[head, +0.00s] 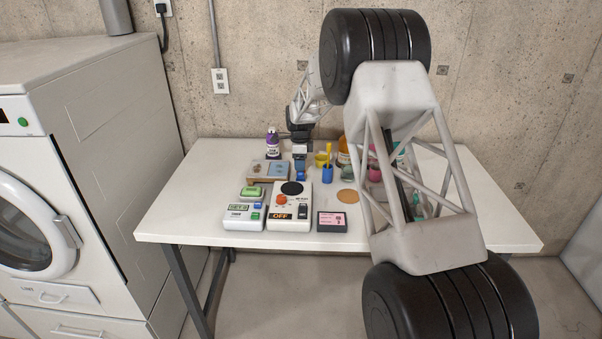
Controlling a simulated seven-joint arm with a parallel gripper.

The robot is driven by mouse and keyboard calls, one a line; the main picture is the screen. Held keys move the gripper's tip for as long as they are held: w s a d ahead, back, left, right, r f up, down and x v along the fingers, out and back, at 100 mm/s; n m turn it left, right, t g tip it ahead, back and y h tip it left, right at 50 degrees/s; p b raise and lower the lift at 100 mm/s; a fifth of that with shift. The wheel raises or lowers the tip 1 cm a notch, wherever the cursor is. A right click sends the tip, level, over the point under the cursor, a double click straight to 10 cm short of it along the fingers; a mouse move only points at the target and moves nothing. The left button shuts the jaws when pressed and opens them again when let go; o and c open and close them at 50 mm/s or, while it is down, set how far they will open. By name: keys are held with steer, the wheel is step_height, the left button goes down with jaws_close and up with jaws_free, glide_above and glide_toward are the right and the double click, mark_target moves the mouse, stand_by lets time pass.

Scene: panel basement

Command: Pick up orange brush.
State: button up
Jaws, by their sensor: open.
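I cannot make out a clearly orange brush. My arm hides part of the table's right side.
The white table (180,215) holds a control box (290,208), a green-topped device (245,215), a pink-screened box (331,221), a purple bottle (272,146), a yellow cup (321,160) and a round coaster (348,197). The table's left side is clear. A washer (40,200) stands left.

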steer(key=shift+s+f, duration=0.1)
steer(key=shift+f, duration=2)
jaws_close()
steer(key=shift+r, duration=0.1)
steer(key=shift+r, duration=4.9)
